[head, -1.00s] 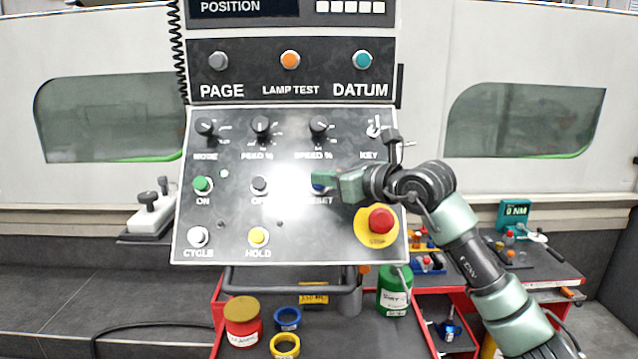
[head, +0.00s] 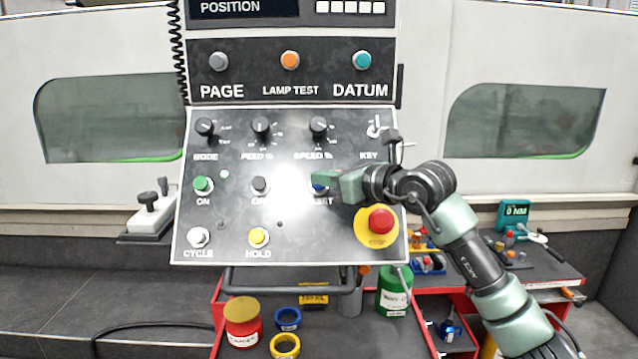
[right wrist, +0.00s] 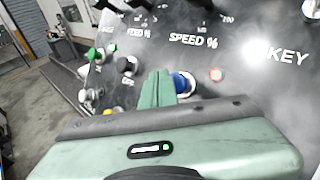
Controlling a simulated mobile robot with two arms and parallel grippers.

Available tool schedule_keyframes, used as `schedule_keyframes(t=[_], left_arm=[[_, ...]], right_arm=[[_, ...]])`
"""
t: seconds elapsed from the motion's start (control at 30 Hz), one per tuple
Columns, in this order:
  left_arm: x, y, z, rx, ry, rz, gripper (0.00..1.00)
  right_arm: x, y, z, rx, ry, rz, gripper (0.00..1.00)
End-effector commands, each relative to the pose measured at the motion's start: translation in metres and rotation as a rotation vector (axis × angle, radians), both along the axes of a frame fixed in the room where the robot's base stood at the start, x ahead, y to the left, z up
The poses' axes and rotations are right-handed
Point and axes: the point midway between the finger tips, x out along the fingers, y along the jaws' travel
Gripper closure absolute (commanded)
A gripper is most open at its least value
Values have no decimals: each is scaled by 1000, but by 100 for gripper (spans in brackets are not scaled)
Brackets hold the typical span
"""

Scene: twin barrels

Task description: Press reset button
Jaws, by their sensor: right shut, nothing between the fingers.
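The blue reset button (head: 319,188) is on the control panel (head: 290,225), mostly hidden behind my right gripper in the head view. The end of its label, "SET", shows below. My right gripper (head: 322,178) is shut and empty, its fingertips right in front of the button. In the right wrist view the shut fingers (right wrist: 158,88) overlap the left side of the blue button (right wrist: 183,84). I cannot tell whether they touch it. My left gripper is not in view.
The red stop button (head: 381,220) on its yellow plate sits just below my right wrist. The key switch (head: 376,128) is above it. The off button (head: 259,186) is to the left. Jars and tape rolls (head: 285,345) stand on the cart below.

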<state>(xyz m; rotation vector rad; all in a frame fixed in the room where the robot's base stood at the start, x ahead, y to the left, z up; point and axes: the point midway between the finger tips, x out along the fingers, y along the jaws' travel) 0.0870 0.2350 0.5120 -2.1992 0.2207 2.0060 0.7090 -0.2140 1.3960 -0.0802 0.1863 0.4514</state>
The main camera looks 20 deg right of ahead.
Motion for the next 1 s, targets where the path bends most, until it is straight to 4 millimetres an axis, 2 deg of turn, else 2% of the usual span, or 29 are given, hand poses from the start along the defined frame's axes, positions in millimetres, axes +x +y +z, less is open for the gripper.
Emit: schedule_keyframes(t=[1.0], left_arm=[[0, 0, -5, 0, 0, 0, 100]], right_arm=[[6, -2, -5, 0, 0, 0, 100]])
